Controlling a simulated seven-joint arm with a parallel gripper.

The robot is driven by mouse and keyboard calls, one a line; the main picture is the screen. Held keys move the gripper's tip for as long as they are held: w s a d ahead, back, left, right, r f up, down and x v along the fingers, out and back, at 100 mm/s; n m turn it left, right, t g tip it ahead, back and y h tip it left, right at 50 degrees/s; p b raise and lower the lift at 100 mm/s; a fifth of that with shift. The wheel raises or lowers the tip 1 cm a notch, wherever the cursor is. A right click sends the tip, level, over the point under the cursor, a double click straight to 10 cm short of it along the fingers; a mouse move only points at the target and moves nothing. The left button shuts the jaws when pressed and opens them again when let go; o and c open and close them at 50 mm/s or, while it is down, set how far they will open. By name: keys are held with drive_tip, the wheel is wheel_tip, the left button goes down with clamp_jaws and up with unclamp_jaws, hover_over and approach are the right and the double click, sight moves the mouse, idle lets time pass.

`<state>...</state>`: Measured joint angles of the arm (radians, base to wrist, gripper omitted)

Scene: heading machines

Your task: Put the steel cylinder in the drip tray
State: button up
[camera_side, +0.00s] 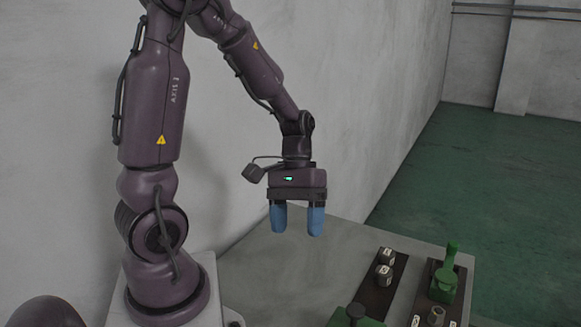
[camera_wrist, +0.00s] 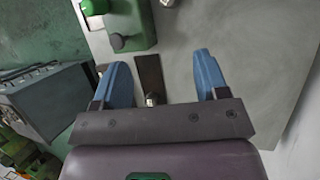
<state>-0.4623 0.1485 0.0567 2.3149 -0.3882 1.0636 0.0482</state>
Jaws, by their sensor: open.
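My gripper (camera_side: 297,233) is open and empty, pointing down above the grey table in the side view. Its two blue fingers also show in the wrist view (camera_wrist: 165,68), spread apart. Two small pale-topped cylinders, one farther back (camera_side: 387,255) and one nearer (camera_side: 384,274), stand on a dark strip right of my gripper. Another small metallic piece (camera_side: 436,315) is at the lower right; I cannot tell which is the steel cylinder. I cannot clearly identify the drip tray. In the wrist view a small shiny piece (camera_wrist: 151,99) shows by a dark strip (camera_wrist: 149,72).
A green upright device (camera_side: 445,272) stands on a dark base at the table's right. A green block with a dark knob (camera_side: 356,312) is at the front. The wrist view shows a grey-blue box (camera_wrist: 45,98) beyond the table. The table (camera_side: 270,265) below my gripper is clear.

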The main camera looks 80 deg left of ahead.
drive_tip(key=s+d+r+m+t+y, duration=0.1)
drive_tip(key=d+r+m+t+y, duration=0.1)
drive_tip(key=r, duration=0.4)
drive_tip(key=s+d+r+m+t+y, duration=0.1)
drive_tip(key=d+r+m+t+y, duration=0.2)
drive_tip(key=d+r+m+t, duration=0.1)
wheel_tip(320, 180, up, 3)
drive_tip(key=shift+f+m, duration=0.2)
drive_tip(key=shift+m, duration=0.7)
drive_tip(key=shift+s+d+r+t, duration=0.1)
drive_tip(key=shift+s+r+t, duration=0.15)
drive_tip(key=shift+r+t, duration=0.15)
drive_tip(key=shift+c, duration=0.2)
drive_tip(key=shift+s+r+m, duration=0.1)
drive_tip(key=shift+r+m, duration=0.05)
drive_tip(key=shift+m, duration=0.15)
drive_tip(key=shift+c, duration=0.9)
